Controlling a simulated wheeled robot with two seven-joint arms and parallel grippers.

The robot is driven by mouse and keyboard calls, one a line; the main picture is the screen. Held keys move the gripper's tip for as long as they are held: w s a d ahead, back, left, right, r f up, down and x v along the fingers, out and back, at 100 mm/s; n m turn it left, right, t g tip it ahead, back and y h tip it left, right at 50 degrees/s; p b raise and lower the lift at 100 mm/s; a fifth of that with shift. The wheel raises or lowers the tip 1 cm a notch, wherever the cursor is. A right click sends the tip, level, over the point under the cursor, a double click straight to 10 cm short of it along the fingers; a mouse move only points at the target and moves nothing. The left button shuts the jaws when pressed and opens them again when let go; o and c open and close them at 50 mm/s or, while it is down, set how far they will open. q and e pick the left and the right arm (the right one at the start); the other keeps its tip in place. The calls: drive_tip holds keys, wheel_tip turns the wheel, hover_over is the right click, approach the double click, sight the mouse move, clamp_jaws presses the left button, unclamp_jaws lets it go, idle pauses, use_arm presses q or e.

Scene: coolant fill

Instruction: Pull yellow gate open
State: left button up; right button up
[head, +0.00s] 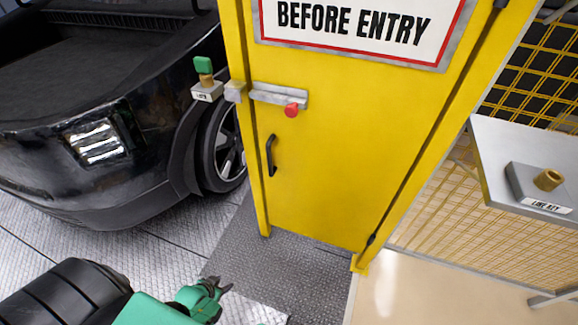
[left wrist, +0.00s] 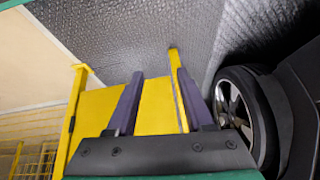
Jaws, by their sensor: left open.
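The yellow gate (head: 335,165) stands upright in its yellow frame and looks closed. A black upright handle (head: 271,155) is on its left side. Above the handle is a grey latch bar (head: 270,94) with a red knob (head: 292,110); its left end is close to a grey block (head: 235,91) on the post, and I cannot tell whether it is engaged. My left gripper (head: 222,287) is open and empty, low in front of the gate and apart from the handle. In the left wrist view, yellow gate parts (left wrist: 153,108) show beyond its open fingers (left wrist: 160,74). My right gripper is out of view.
A black car (head: 70,120) with its wheel (head: 222,145) stands left of the gate. A green-topped brass piece (head: 203,72) sits on a small box by the post. At right, a grey shelf (head: 490,150) holds a LINE KEY box (head: 535,188). Floor before the gate is clear.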

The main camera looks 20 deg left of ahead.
use_arm(q)
drive_tip(key=w+a+r+t+b, duration=0.3)
drive_tip(key=w+a+t, duration=0.1)
drive_tip(key=w, duration=0.5)
wheel_tip(320, 180, up, 25)
drive_tip(key=m+t+h+b, duration=0.1)
drive_tip(key=t+h+b, duration=0.3)
drive_tip(key=t+b, duration=0.4)
hover_over(271, 173)
drive_tip(key=shift+w+a+r, duration=0.2)
drive_tip(key=shift+w+a, duration=0.05)
drive_tip(key=shift+w, duration=0.15)
clamp_jaws()
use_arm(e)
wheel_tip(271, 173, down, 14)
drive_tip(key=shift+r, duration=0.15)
use_arm(q)
drive_tip(key=shift+p, duration=0.3)
